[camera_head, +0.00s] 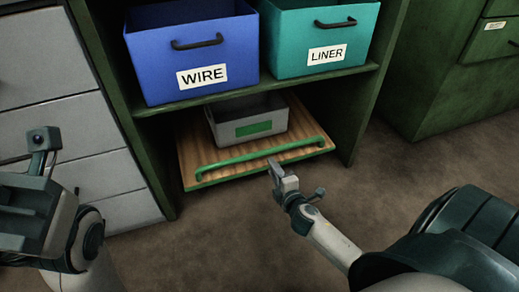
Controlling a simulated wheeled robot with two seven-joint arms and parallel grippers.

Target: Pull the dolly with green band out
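The dolly (190,160) is a flat wooden board low in the green shelf unit, its front part showing past the shelf. A green bar handle (235,157) runs along its front edge. A grey bin (221,118) with a green band (253,128) stands on the board. My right gripper (273,168) is at the right part of the dolly's front edge, close to the handle. I cannot tell whether it touches the bar or whether its fingers are apart. My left gripper (40,150) is at the left, away from the dolly, and its fingers do not show clearly.
A blue bin marked WIRE (190,55) and a teal bin marked LINER (320,40) stand on the shelf above. Grey drawers (80,125) stand at the left, a green cabinet (440,80) at the right. The brown floor (200,245) in front is clear.

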